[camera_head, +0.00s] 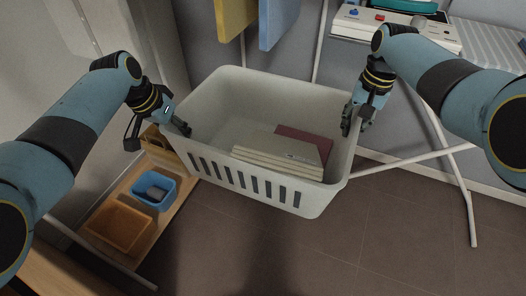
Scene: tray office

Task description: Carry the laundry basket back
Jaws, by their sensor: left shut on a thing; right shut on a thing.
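The white laundry basket (212,168) is in the middle of the head view, with slotted sides. It appears to be held above the brown tiled floor. Inside lie a grey-white book or binder (275,152) and a dark red one (312,141) partly under it. My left gripper (183,130) is shut on the basket's left rim. My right gripper (348,122) is shut on the basket's right rim. The basket's underside is hidden.
A low wooden shelf (172,200) at lower left holds a blue bin (153,204) and an orange tray (119,226). Yellow and blue cloths (279,22) hang behind. The floor in front is clear.

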